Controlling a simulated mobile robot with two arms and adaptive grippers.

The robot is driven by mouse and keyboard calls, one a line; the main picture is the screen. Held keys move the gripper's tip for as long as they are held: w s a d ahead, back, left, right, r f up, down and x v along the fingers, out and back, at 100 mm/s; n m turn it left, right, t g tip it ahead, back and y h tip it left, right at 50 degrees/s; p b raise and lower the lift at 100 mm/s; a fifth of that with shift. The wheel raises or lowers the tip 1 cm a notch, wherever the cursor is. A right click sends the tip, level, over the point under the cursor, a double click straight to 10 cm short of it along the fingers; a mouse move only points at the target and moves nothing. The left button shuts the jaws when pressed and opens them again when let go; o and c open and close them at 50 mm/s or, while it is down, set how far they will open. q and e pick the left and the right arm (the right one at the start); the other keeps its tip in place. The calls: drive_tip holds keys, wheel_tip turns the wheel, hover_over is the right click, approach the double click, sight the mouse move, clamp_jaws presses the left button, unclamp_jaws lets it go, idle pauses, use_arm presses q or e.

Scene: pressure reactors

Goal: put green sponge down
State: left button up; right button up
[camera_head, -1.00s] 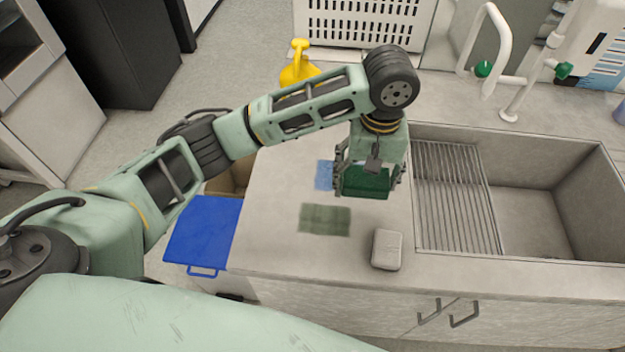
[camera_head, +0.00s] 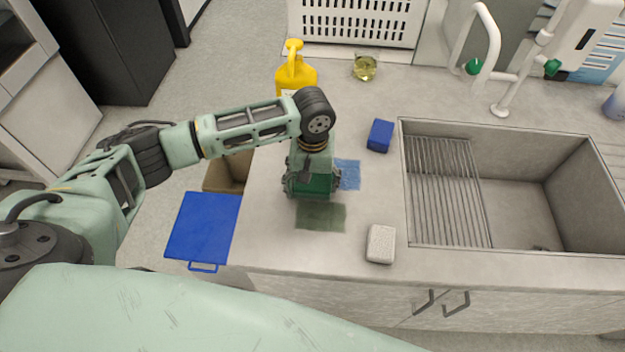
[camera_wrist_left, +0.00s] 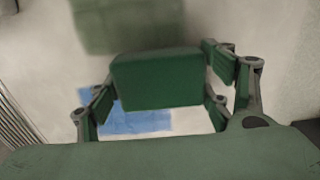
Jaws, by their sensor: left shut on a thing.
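My left gripper (camera_head: 312,186) is shut on the green sponge (camera_head: 314,184), just behind a faded green patch (camera_head: 321,217) on the counter. The left wrist view shows the dark green sponge (camera_wrist_left: 157,80) between the two fingers, over the pale counter. A blue patch (camera_head: 347,174) lies on the counter just right of the gripper. Whether the sponge touches the counter is hard to tell. My right gripper is not in view.
A blue sponge (camera_head: 380,135) and a whitish sponge (camera_head: 381,244) sit on the counter (camera_head: 270,225) left of the sink (camera_head: 525,205). A yellow bottle (camera_head: 295,75) and a small glass vessel (camera_head: 364,68) stand behind. A blue lid (camera_head: 203,230) is at the counter's left.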

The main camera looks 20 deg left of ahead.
use_arm(q)
drive_tip(key=shift+f, duration=0.15)
drive_tip(key=o, duration=0.9)
